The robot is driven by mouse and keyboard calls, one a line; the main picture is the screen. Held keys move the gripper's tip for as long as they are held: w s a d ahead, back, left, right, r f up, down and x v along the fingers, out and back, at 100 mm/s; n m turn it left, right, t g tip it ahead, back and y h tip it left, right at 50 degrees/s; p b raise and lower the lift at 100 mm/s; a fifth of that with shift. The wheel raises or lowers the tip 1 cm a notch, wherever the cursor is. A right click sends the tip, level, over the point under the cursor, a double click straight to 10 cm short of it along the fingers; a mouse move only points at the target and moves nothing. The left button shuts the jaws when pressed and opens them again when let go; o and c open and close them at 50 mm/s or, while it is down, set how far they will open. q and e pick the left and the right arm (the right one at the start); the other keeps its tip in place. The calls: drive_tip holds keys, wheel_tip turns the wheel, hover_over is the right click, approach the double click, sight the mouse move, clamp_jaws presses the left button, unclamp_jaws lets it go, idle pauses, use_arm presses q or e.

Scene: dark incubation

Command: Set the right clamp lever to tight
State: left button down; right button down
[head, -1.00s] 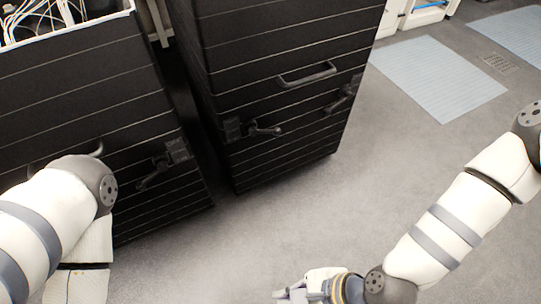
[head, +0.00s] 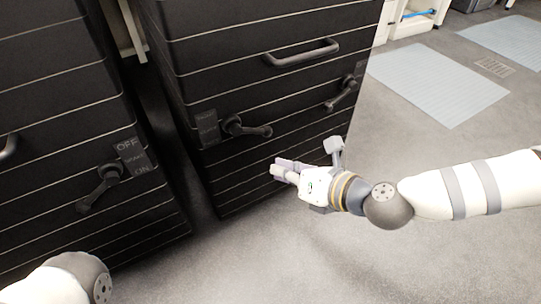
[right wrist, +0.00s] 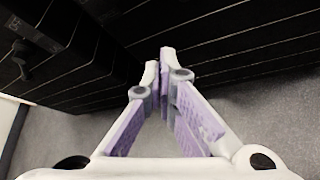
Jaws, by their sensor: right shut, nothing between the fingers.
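The black cabinet (head: 255,85) in the middle carries two dark levers. The right clamp lever (head: 345,93) is near the cabinet's right edge, its arm slanting down and left. The left lever (head: 246,128) sits beside a dark label plate (head: 206,128), its arm pointing right; the plate's words are too small to read surely. My right gripper (head: 278,170) is shut and empty, below both levers in the picture and apart from them. Its fingertips (right wrist: 159,68) meet in the right wrist view, with nothing between them. My left gripper is out of view.
A bar handle (head: 302,53) is above the levers. A second black cabinet (head: 60,130) at left has its own lever (head: 98,188) with a plate reading OFF and ON. Grey floor (head: 420,265) is clear at the right, with pale blue mats (head: 437,82) behind.

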sight(252, 131)
drive_tip(key=b+x, duration=0.3)
drive_tip(key=x, duration=0.6)
drive_tip(key=r, duration=0.1)
drive_tip(key=w+d+r, duration=0.1)
drive_tip(key=r, duration=0.1)
drive_tip(key=shift+w+d+r, duration=0.2)
drive_tip(key=shift+w+d+r+h+p, duration=0.1)
drive_tip(key=shift+d+r+h+p, duration=0.15)
drive_tip(key=shift+p, duration=0.35)
